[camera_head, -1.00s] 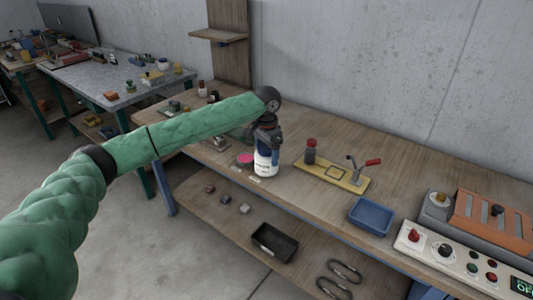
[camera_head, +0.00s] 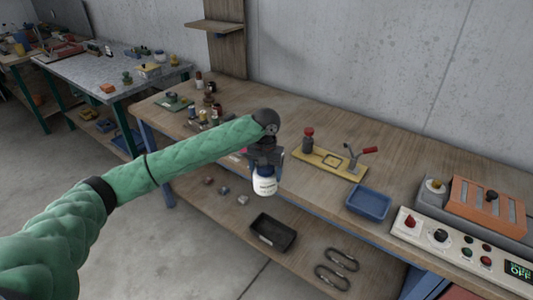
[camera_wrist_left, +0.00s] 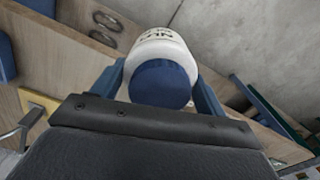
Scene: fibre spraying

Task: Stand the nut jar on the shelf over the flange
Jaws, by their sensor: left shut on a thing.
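The nut jar (camera_head: 265,184), white with a blue lid and dark lettering, is in my left gripper (camera_head: 264,166) at the bench's front edge. In the left wrist view my left gripper (camera_wrist_left: 157,85) has a blue finger on each side of the nut jar (camera_wrist_left: 165,48), with the lid facing the camera. The jar looks roughly upright and apart from the lower shelf (camera_head: 308,240). A small wooden wall shelf (camera_head: 213,26) is at the back. I cannot make out the flange with certainty. My right gripper is out of view.
A black tray (camera_head: 272,232), several small metal parts (camera_head: 223,190) and dark hooks (camera_head: 337,268) lie on the lower shelf. On the bench are a yellow fixture (camera_head: 325,162), a blue tray (camera_head: 368,202) and a control panel (camera_head: 460,246). Bottles (camera_head: 205,105) stand at the left back.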

